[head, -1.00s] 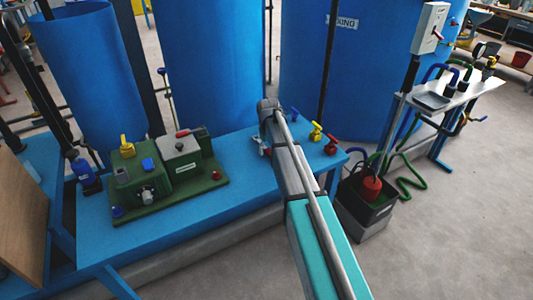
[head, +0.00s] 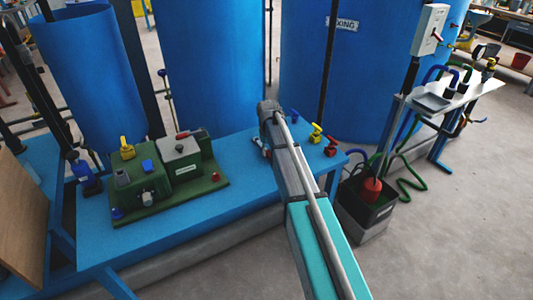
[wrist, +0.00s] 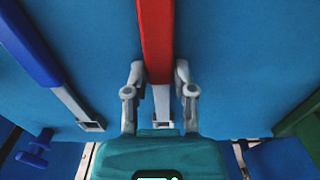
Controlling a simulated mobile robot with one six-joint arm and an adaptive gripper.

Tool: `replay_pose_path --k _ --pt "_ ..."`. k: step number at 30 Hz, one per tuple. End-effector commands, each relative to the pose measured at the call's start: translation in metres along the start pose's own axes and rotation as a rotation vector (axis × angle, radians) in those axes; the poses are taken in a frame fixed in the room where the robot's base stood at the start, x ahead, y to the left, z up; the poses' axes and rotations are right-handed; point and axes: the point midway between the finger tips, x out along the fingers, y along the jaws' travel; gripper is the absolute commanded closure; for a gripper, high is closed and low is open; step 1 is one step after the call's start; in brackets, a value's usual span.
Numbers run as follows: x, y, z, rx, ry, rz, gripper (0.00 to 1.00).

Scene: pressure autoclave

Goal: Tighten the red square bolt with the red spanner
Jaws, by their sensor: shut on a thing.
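My gripper (wrist: 158,85) is shut on the red spanner (wrist: 155,40) in the wrist view. The red handle runs up and away from between the fingers. A grey metal part (wrist: 161,105) shows below, between the fingers and the palm. In the head view my arm hides the spanner, and only a grey bit of the gripper (head: 259,146) shows over the blue bench. A small red piece (head: 215,176) on the green base's right end may be the red square bolt. It is too small to tell its shape.
A blue-handled spanner (wrist: 30,45) lies left of my gripper. The green machine (head: 150,190) stands on the blue bench (head: 240,200). Blue, yellow (head: 316,132) and red (head: 331,146) parts stand at the bench's right end. Large blue tanks (head: 210,70) rise behind.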

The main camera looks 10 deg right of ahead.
Motion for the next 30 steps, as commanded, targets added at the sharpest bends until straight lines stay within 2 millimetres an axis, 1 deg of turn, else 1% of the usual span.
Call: replay_pose_path --k 10,17,26,27,30 --pt "-0.002 0.000 0.000 0.000 0.000 0.000 1.00" --pt "-0.011 0.000 0.000 0.000 0.000 0.000 1.00" --pt "-0.037 0.001 0.000 0.001 0.000 0.000 1.00" --pt "-0.041 -0.002 0.006 0.001 0.000 0.000 1.00" --pt "-0.053 -0.005 0.016 0.001 0.000 0.000 1.00"
